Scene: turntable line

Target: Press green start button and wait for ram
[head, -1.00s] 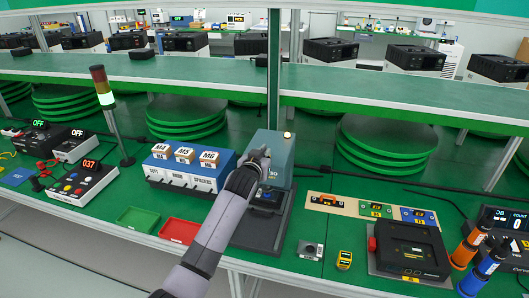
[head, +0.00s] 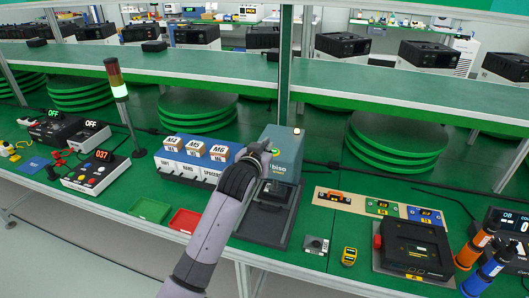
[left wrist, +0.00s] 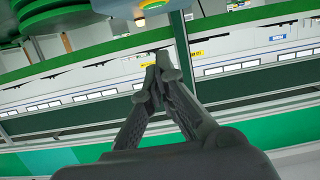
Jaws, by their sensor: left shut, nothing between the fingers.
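The press (head: 288,143) is a blue-grey housing on a dark base plate (head: 250,232), with a small lamp (head: 297,131) on top. A small yellow-green spot (head: 276,153), which looks like the start button, shows on its front face beside my fingertips. My left gripper (head: 269,148) is shut and empty at the upper front of the press. I cannot tell whether it touches the button. In the left wrist view the closed fingertips (left wrist: 158,66) show with nothing between them. The ram is hidden or too dark to make out. My right gripper is not in view.
The blue M4, M5, M6 bin unit (head: 193,172) stands left of the press. Green (head: 150,210) and red (head: 185,221) trays lie in front. A signal tower (head: 119,90) with a lit band stands further left. A black device (head: 415,249) lies to the right.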

